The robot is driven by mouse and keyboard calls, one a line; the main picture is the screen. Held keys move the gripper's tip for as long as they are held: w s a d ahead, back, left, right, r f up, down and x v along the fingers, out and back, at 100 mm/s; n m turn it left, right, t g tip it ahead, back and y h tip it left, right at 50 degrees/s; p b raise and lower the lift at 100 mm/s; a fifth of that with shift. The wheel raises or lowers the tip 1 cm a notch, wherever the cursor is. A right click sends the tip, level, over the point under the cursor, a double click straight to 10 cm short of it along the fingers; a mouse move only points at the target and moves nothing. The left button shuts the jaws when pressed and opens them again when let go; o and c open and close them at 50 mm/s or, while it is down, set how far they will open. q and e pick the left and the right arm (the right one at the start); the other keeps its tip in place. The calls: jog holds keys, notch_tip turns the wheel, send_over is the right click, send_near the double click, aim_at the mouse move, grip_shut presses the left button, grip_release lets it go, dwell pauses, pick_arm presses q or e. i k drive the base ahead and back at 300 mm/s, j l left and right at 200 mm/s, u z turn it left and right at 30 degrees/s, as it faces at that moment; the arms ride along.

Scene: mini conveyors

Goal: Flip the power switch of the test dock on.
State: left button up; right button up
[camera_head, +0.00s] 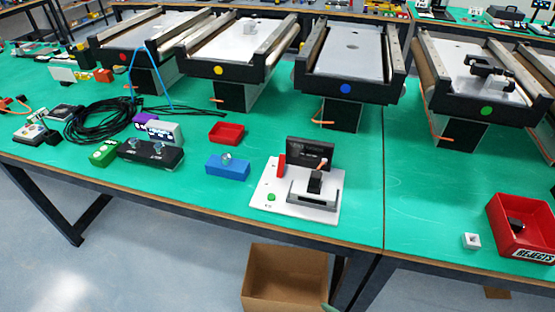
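The test dock (259,201) is a white plate near the front edge of the green table, in the middle of the view. A dark display panel (310,152) stands at its back. A red upright part (281,166) stands at the back left and a round green spot (271,197) is at the front left. A grey cradle (313,200) with a black block (315,183) in it sits on the right. A small orange-tipped part shows by the display. I cannot tell which part is the power switch or its position. Neither gripper is in view.
A blue block (228,168) and red tray (226,132) stand left of the dock. Black cables (100,118) lie further left. Conveyors with yellow (218,70) and blue (345,89) dots stand behind. A red rejects bin (508,238) is at right. Table around the dock's right is clear.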

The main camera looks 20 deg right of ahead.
aim_at(282, 157)
jog(key=i+j+z, duration=0.1)
jog(key=j+z, duration=0.3)
jog(key=i+j+z, duration=0.1)
jog(key=j+z, duration=0.15)
jog(key=z, duration=0.2)
jog(key=j+z, duration=0.35)
jog(key=j, duration=3.2)
